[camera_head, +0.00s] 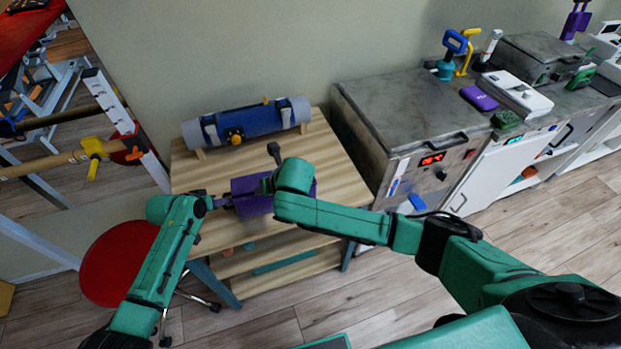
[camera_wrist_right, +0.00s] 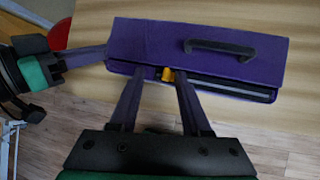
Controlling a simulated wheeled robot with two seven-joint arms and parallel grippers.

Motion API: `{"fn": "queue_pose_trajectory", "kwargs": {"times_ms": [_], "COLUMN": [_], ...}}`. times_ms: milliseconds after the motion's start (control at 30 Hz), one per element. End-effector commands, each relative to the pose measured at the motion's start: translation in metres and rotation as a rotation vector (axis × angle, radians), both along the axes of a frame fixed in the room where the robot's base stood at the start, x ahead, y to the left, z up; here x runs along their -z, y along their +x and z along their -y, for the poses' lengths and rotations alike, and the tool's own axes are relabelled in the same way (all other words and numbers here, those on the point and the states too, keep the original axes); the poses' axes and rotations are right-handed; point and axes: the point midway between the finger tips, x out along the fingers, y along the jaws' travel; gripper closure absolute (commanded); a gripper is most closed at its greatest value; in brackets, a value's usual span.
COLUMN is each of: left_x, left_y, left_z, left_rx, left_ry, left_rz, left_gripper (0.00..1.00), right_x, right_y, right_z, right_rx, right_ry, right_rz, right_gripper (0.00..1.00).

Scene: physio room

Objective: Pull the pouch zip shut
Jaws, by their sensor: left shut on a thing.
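The purple pouch (camera_head: 251,196) lies on the wooden table; in the right wrist view the pouch (camera_wrist_right: 190,45) has a black handle on top. Its yellow zip pull (camera_wrist_right: 167,74) sits on the near edge, left of the middle. Right of the pull a dark gap (camera_wrist_right: 235,90) shows along the edge; left of it the edge looks closed. My left gripper (camera_head: 227,202) is shut on the pouch's left end, also seen in the right wrist view (camera_wrist_right: 106,52). My right gripper (camera_wrist_right: 160,74) is open, its fingertips either side of the pull; my right arm hides it in the head view.
A blue roll (camera_head: 255,122) rests at the back of the table (camera_head: 340,180). A grey cabinet (camera_head: 400,110) stands to the right, and a red round stool (camera_head: 115,262) to the left. The table's right side is clear.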

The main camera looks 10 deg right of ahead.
Motion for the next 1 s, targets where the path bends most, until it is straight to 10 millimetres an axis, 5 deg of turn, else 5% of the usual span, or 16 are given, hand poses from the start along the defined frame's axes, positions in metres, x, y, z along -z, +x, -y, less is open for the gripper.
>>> {"fn": "queue_pose_trajectory", "kwargs": {"times_ms": [300,1000], "left_x": [0.003,0.002], "left_y": [-0.002,-0.001], "left_z": [-0.001,-0.003], "left_rx": [0.002,-0.002], "left_ry": [0.004,0.007], "left_rz": [-0.006,-0.003], "left_gripper": [1.00,1.00], "right_x": [0.002,-0.071], "right_y": [-0.001,0.001], "right_z": [0.003,0.002], "right_rx": [0.004,0.002], "right_ry": [-0.007,-0.002], "right_rz": [-0.007,0.000], "right_gripper": [0.47,0.47]}}
